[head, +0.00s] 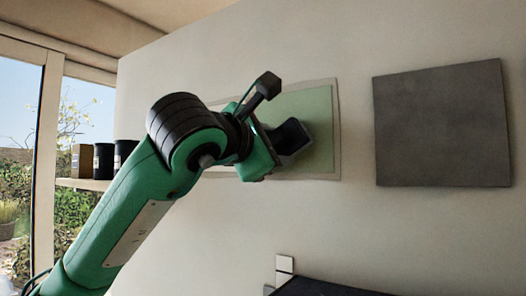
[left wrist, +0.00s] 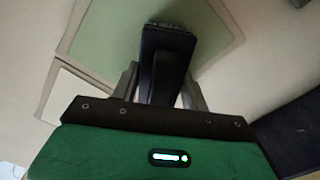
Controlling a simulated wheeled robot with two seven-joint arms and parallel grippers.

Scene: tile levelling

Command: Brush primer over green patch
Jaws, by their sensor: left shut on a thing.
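The green patch (head: 318,115) is a pale green rectangle with a beige border on the wall. In the head view my left arm covers much of its left part. My left gripper (head: 276,145) is in front of the patch. It is shut on a black block-like thing, likely the brush (left wrist: 168,50), which stands out between the fingers in the left wrist view. The green patch (left wrist: 115,35) shows behind it there. The brush's working face is hidden, so I cannot tell whether it touches the wall. My right gripper is not in view.
A dark grey square panel (head: 440,125) is on the wall to the right. A shelf (head: 85,184) with several containers is at the left by the window. A small white plate (head: 285,264) and a dark surface (head: 325,289) are below. The wall between patch and panel is clear.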

